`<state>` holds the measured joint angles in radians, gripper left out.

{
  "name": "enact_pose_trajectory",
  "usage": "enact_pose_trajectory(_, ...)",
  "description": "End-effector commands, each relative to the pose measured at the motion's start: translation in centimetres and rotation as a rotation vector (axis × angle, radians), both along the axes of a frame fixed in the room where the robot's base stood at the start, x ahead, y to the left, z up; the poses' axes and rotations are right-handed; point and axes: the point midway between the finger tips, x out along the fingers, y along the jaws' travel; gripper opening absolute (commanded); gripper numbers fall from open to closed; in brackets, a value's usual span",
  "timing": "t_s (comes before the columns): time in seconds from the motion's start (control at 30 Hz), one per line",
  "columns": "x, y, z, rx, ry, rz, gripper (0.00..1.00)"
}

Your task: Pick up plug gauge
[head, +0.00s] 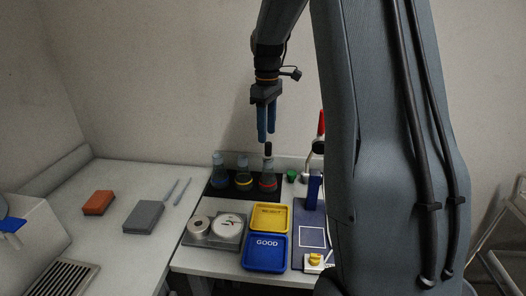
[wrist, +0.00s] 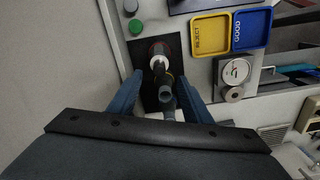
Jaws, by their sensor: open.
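My gripper (head: 266,138) is open and points down, its two blue fingers apart above a dark mat (head: 213,191). It also shows in the wrist view (wrist: 162,68), with nothing held between the fingers. Several upright flask-like pieces stand in a row on the mat, with blue (head: 219,181), yellow (head: 243,180) and red (head: 268,182) markings. The red-marked one has a dark top and stands below the fingertips; in the wrist view its white collar (wrist: 157,60) shows between the fingers, apart from both. I cannot tell for certain which piece is the plug gauge.
A yellow REJECT tray (head: 288,206) and a blue GOOD tray (head: 247,263) lie in front. A silver cylinder (head: 198,226) and a dial (head: 228,227) sit on a grey plate. Orange (head: 98,203) and grey (head: 144,217) blocks lie left. A green piece (head: 292,176) stands right of the mat.

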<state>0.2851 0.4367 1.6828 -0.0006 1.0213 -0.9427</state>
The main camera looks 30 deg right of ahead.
Motion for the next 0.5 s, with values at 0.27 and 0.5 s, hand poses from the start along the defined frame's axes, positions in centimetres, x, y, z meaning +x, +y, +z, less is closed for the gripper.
enact_pose_trajectory(0.27, -0.1, -0.5, -2.4, 0.0, 0.003, 0.002, 0.45)
enact_pose_trajectory(0.5, -0.5, -0.5, -5.1, 0.001, 0.005, 0.003, 0.45)
